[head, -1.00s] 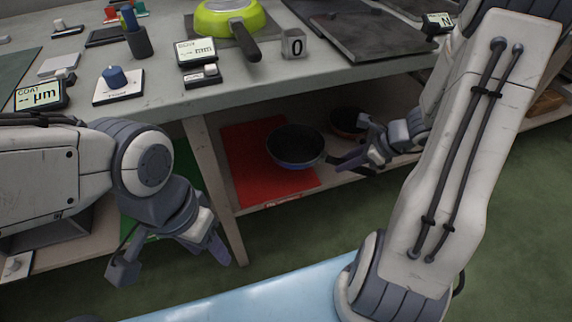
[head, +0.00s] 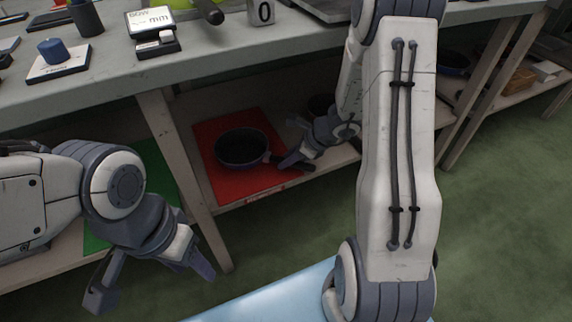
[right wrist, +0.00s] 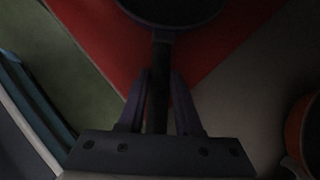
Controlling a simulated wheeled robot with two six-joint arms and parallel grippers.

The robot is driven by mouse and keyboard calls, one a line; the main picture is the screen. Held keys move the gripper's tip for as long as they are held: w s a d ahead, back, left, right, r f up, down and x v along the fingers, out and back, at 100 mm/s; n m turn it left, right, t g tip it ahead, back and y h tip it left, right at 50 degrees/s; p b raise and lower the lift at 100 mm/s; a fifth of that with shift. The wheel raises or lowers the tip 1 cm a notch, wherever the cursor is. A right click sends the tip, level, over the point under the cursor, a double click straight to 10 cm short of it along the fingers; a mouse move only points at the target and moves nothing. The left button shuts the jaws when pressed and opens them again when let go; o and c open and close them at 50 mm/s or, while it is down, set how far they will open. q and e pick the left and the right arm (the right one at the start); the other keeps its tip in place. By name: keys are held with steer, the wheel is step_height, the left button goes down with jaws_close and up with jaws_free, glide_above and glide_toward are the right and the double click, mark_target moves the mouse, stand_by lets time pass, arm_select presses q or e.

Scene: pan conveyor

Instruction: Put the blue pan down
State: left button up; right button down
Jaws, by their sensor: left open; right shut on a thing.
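The blue pan (head: 241,148), dark inside with a bluish rim, is over the red mat (head: 205,140) on the lower shelf under the table. Whether its base touches the mat I cannot tell. My right gripper (head: 289,160) is shut on its dark handle. In the right wrist view the handle (right wrist: 160,75) runs between the fingers of my right gripper (right wrist: 160,95), and the pan body (right wrist: 172,14) shows at the top over the red mat (right wrist: 110,40). My left gripper (head: 150,284) is open and empty, low at the left, in front of the table.
Another pan, orange-sided (right wrist: 297,130), stands right of the gripper in the right wrist view. A table leg (head: 185,180) stands left of the red mat. A green mat (head: 155,175) lies beyond that leg. The tabletop (head: 210,55) overhangs the shelf.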

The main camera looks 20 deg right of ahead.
steer(key=c, duration=0.6)
jaws_free()
steer(key=shift+f, duration=0.1)
steer(key=shift+s, duration=0.1)
steer(key=p+v, duration=0.6)
steer(key=v, duration=0.5)
steer(key=shift+r, duration=0.2)
steer(key=shift+s+d+r, duration=0.2)
steer(key=shift+r, duration=0.05)
